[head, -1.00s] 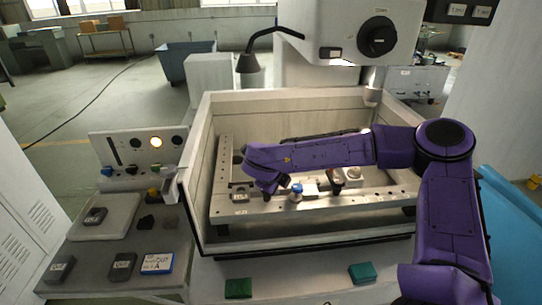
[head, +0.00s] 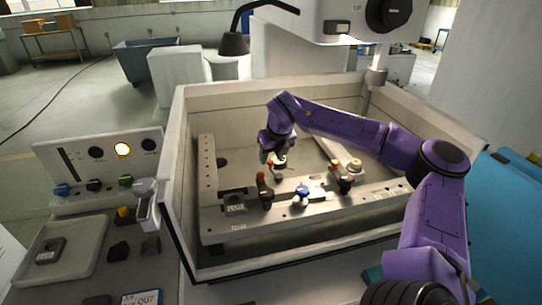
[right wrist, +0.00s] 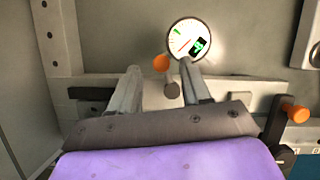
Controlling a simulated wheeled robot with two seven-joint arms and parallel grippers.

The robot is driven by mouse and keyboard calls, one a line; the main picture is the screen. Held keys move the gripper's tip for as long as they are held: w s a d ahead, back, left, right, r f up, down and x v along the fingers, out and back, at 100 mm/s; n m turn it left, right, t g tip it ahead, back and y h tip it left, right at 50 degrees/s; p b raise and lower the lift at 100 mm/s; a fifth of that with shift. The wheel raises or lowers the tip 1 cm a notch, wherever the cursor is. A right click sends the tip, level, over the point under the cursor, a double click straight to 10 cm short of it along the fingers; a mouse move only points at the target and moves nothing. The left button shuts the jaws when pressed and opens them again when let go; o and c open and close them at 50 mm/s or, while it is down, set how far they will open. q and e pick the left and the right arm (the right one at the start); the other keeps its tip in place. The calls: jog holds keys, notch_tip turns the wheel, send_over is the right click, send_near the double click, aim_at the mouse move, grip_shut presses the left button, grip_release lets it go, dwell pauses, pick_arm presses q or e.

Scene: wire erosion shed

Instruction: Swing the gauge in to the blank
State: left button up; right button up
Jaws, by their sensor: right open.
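My right gripper (head: 272,158) hangs inside the white-walled tank, above the gap behind the front metal rail (head: 325,205). In the right wrist view its two fingers (right wrist: 160,75) are apart, with nothing clearly gripped. A round white dial gauge (right wrist: 187,40) with a small green display shows just beyond the right finger. An orange knob (right wrist: 161,63) lies between the fingertips in the picture; I cannot tell whether they touch it. A dark labelled block, likely the blank (head: 235,203), sits at the left end of the rail. My left gripper is not in view.
Tank walls (head: 185,220) enclose the space. A lamp (head: 235,43) and machine head (head: 330,20) overhang behind. A control panel (head: 100,165) and tray (head: 85,265) are at left.

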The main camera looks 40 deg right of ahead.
jog(key=shift+x, duration=0.75)
jog(key=shift+w+f, duration=0.2)
jog(key=shift+f, duration=0.05)
jog(key=shift+s+d, duration=0.1)
jog(key=shift+s, duration=0.15)
grip_shut()
